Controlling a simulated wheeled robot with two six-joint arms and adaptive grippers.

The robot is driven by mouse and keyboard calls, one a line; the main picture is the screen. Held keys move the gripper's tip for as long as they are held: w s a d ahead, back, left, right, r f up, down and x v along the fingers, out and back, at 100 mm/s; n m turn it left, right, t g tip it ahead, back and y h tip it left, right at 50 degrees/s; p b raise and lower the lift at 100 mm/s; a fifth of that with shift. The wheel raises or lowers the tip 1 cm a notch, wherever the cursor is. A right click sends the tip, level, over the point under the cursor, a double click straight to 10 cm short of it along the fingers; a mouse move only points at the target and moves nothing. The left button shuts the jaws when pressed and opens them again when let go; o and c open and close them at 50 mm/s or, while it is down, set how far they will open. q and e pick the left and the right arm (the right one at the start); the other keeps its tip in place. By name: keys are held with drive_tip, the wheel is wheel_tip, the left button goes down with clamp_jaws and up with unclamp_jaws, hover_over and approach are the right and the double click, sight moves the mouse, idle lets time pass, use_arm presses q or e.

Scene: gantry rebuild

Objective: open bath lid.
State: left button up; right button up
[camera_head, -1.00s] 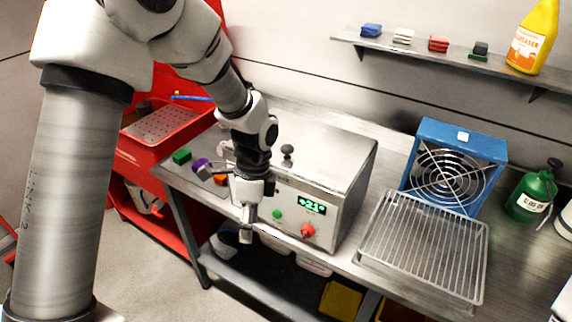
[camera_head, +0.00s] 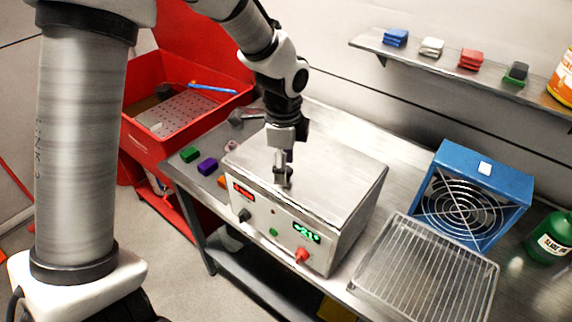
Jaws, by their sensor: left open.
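The bath (camera_head: 293,236) is a grey metal box on the bench, with a red display, a green display and knobs on its front. Its flat lid (camera_head: 345,178) lies shut on top. My left gripper (camera_head: 283,183) points down over the lid, open, with its fingertips at the lid knob. The fingers and wrist largely hide the knob, and I cannot tell whether they touch it. My right gripper is not in view.
A wire rack (camera_head: 425,270) and a blue fan (camera_head: 470,195) stand right of the bath. Green (camera_head: 189,154) and purple (camera_head: 207,166) blocks lie to its left, near a red parts washer (camera_head: 150,150). A shelf (camera_head: 450,70) runs along the wall.

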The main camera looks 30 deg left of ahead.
sight(288, 168)
use_arm(q)
drive_tip(key=w+f, duration=0.2)
drive_tip(key=f, duration=0.1)
drive_tip(key=shift+a+f, duration=0.15)
drive_tip(key=shift+a, duration=0.05)
drive_tip(key=shift+s+d+r, duration=0.15)
drive_tip(key=shift+r, duration=0.05)
drive_tip(key=shift+c, duration=0.7)
drive_tip(key=shift+s+r, duration=0.1)
drive_tip(key=shift+s, duration=0.2)
drive_tip(key=c, duration=0.6)
clamp_jaws()
drive_tip(key=shift+w, duration=0.1)
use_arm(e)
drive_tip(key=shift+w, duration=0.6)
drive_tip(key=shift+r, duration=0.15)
